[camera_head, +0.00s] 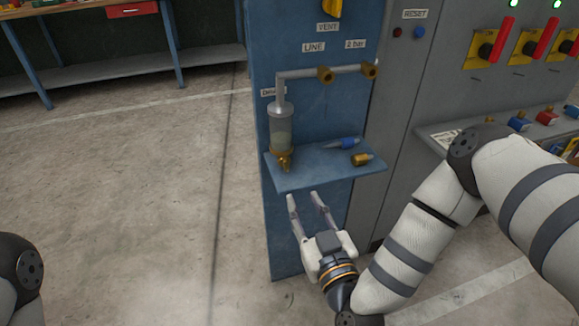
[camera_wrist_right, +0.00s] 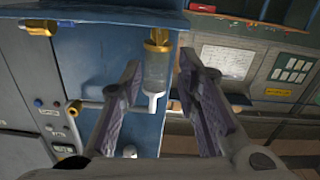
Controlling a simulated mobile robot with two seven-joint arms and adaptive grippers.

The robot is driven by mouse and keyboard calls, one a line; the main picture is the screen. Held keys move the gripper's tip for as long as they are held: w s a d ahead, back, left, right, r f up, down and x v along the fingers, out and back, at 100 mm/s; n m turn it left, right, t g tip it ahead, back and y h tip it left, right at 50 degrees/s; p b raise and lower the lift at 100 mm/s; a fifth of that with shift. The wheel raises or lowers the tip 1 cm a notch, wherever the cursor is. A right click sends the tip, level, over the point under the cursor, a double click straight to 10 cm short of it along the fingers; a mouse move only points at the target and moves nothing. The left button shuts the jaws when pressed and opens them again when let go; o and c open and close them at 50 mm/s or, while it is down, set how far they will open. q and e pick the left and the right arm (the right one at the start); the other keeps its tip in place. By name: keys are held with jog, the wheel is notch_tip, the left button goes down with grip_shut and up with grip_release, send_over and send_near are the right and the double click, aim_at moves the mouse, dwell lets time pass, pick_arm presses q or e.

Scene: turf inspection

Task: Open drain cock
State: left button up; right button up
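In the right wrist view, which looks upside down, the brass fitting (camera_wrist_right: 158,38) and bowl (camera_wrist_right: 155,68) appear between my fingers. My right gripper (camera_head: 307,201) is open and empty, below the front of the small blue shelf, apart from the cock. Its two fingers also show in the right wrist view (camera_wrist_right: 158,72). My left gripper is out of view; only part of that arm shows at lower left.
The blue shelf (camera_head: 318,178) carries a blue-handled tool (camera_head: 344,143) and a brass fitting (camera_head: 362,159). A grey pipe (camera_head: 300,74) runs above. A grey cabinet with red levers (camera_head: 545,38) stands right. A workbench (camera_head: 100,70) stands back left. Floor at left is clear.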

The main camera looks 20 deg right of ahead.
aim_at(287, 165)
jog(key=w+b, duration=0.1)
jog(key=w, duration=0.9)
jog(key=shift+w+a+f, duration=0.1)
jog(key=shift+w+a, duration=0.05)
jog(key=shift+w, duration=0.75)
grip_shut()
